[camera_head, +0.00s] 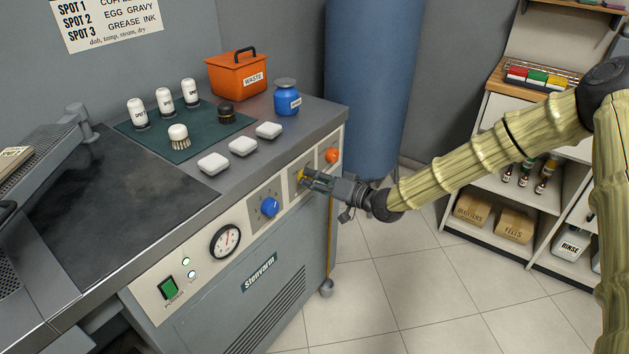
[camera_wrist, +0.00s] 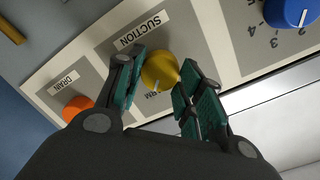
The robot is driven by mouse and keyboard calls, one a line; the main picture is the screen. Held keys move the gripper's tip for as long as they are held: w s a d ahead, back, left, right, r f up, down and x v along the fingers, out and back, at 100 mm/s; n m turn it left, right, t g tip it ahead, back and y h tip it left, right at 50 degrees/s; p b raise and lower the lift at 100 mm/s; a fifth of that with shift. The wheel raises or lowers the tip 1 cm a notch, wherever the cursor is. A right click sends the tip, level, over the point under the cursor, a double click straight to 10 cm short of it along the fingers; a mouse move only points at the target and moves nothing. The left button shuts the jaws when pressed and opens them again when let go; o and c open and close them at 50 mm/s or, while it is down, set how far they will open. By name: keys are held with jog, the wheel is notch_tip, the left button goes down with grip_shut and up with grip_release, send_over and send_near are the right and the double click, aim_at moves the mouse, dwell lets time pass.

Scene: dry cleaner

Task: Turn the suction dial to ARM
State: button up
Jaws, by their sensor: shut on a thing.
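The yellow suction dial (camera_wrist: 159,68) sits on a grey plate under the SUCTION label (camera_wrist: 143,28) in the wrist view. Only a sliver of the dial (camera_head: 301,176) shows in the head view. A white pointer mark is on its lower side, close to printed letters reading "RM", with the start of the word hidden. My gripper (camera_wrist: 156,88) is shut on the dial, one finger at each side. In the head view my gripper (camera_head: 306,178) reaches in from the right to the front panel.
An orange DRAIN knob (camera_head: 331,155) and a blue numbered dial (camera_head: 268,207) flank the suction dial closely. A gauge (camera_head: 225,242) and green switch (camera_head: 167,287) are further left. White blocks (camera_head: 243,146), bottles and an orange waste box (camera_head: 237,75) stand on top. The floor in front is clear.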

jog(key=shift+w+d+r, duration=0.1)
jog(key=o, duration=1)
jog(key=shift+o, duration=0.2)
jog(key=shift+d, duration=0.1)
jog(key=v, duration=1.2)
